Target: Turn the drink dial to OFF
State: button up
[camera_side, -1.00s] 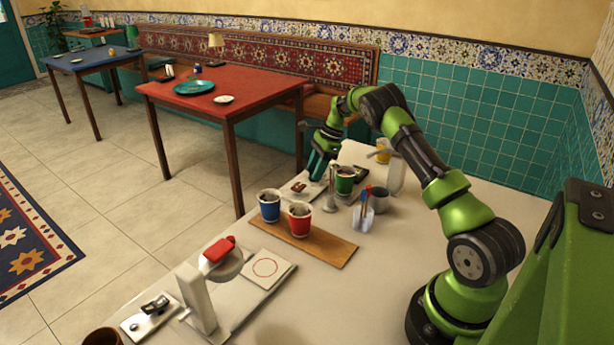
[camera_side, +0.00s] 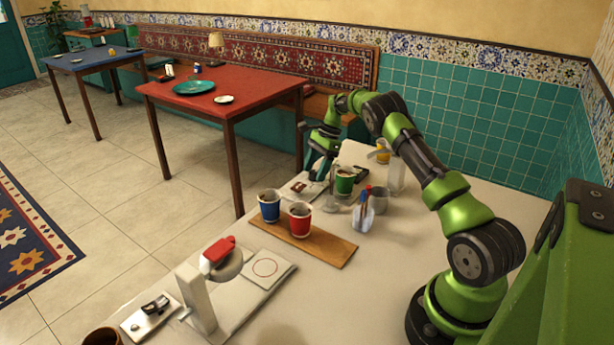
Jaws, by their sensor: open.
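My gripper (camera_side: 322,174) is open and low at the far end of the counter. It is close beside a small white plate (camera_side: 298,192) with a dark brown-red piece on it. Another white plate (camera_side: 150,313) with a dark knob-like fitting lies at the near left corner, far from my gripper. I cannot read any OFF mark, and I cannot tell which of these is the drink dial. Whether my fingertips touch the plate near them is also unclear. A slim metal post (camera_side: 332,203) stands beside my gripper.
Blue (camera_side: 269,206) and red (camera_side: 299,219) cups stand on a wooden board (camera_side: 330,248). A green cup (camera_side: 344,182), a grey mug (camera_side: 379,198) and a clear holder with pens (camera_side: 363,216) are near my gripper. A white stand with a red top (camera_side: 218,250) is at the near left.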

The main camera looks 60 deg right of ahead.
jog(key=v, duration=1.2)
jog(key=shift+s+d, duration=0.1)
jog(key=s+a+r+n+t+h, duration=0.1)
jog(key=s+a+r+n, duration=0.25)
jog(key=a, duration=0.25)
jog(key=s+a+r+n+h, duration=0.1)
jog(key=s+a+r+n, duration=0.25)
jog(key=a, duration=0.35)
jog(key=s+a+r+n+t+h, duration=0.1)
jog(key=s+a+r+n, duration=0.1)
jog(key=a+n, duration=0.3)
jog(key=s+a+r+n+t, duration=0.1)
jog(key=s+a+n, duration=0.2)
jog(key=s+a, duration=0.4)
jog(key=s+a+r+n+t+y, duration=0.1)
jog(key=s+a+n+t, duration=0.1)
jog(key=s+a, duration=0.6)
jog(key=shift+a+r+n+t, duration=0.3)
jog(key=shift+a+n, duration=0.4)
jog(key=shift+a, duration=0.75)
